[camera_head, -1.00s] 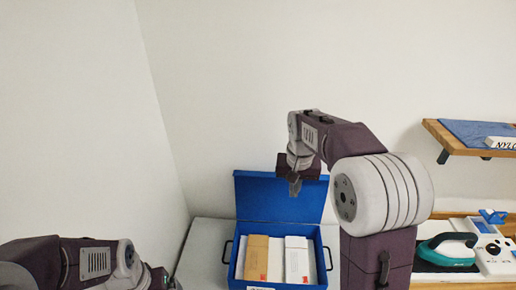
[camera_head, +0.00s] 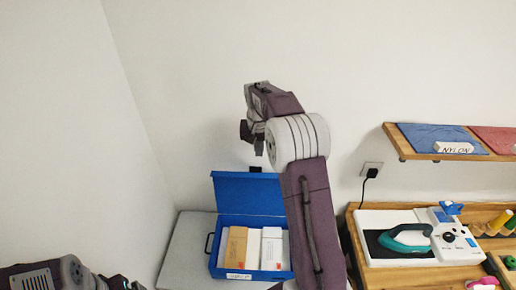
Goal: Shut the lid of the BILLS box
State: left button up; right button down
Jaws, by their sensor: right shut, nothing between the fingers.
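The blue box (camera_head: 225,272) stands on a light grey surface at the lower middle, with a label on its front that is too small to read. Its lid (camera_head: 240,192) is open and stands up at the back. Brown and white envelopes (camera_head: 254,247) stand inside it. My right gripper (camera_head: 252,143) is shut and empty, raised in front of the wall, above the lid in the picture. My right arm hides the right end of the box. My left arm shows at the bottom left; its gripper's fingers are not visible.
A wooden shelf (camera_head: 408,148) with blue and red fabric and a NYLON block (camera_head: 453,147) is on the right wall. Below it, a wooden counter holds a teal iron (camera_head: 405,238) and a white device (camera_head: 452,238). A wall socket (camera_head: 371,170) has a black cord. Grey surface left of the box is clear.

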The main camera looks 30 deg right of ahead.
jog(key=p+x, duration=0.1)
jog(key=x, duration=0.5)
jog(key=shift+f, duration=0.3)
jog(key=shift+w, duration=0.2)
